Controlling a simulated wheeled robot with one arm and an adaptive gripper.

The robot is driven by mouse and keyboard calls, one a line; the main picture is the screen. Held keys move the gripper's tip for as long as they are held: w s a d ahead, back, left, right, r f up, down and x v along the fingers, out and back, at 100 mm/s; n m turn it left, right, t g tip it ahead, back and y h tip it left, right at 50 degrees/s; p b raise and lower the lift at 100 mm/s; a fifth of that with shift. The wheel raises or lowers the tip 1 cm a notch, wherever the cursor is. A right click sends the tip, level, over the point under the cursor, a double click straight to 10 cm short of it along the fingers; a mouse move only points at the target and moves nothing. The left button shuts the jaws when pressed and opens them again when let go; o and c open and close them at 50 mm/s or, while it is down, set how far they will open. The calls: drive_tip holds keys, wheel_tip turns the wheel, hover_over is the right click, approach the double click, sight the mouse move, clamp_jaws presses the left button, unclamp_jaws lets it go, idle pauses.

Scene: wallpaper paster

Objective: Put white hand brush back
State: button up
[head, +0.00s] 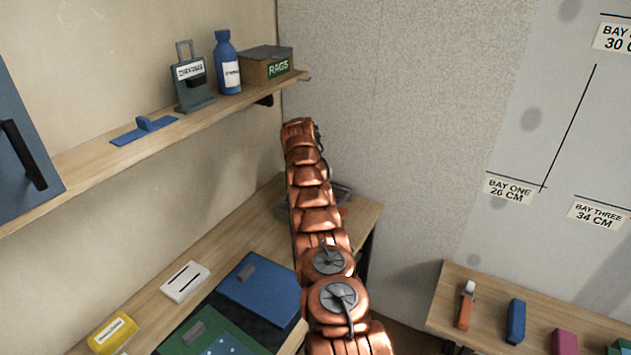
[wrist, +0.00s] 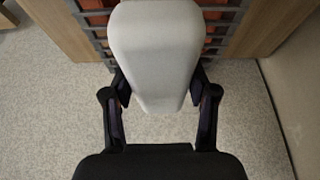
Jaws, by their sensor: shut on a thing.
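The white hand brush (wrist: 155,55) fills the upper middle of the wrist view, its rounded end pointing toward me. My gripper (wrist: 160,92) is shut on it, with one dark finger on each side. In the head view my copper arm reaches toward the back corner, and its links hide the gripper and the brush. A blue base with a small upright block (head: 144,129) lies on the wall shelf (head: 95,165), with nothing on it.
The shelf also carries a grey stand (head: 192,90), a blue bottle (head: 228,65) and a rags box (head: 266,66). Below are a workbench (head: 365,220) and a grey tray (head: 345,195) partly behind my arm. A grey grid with orange behind it (wrist: 95,20) shows past the brush.

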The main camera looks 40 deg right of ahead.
drive_tip(key=shift+f+b, duration=0.7)
drive_tip(key=shift+f, duration=0.25)
drive_tip(key=shift+f+p, duration=0.45)
drive_tip(key=shift+f, duration=0.5)
drive_tip(key=o, duration=1.2)
drive_tip(key=shift+r, duration=0.25)
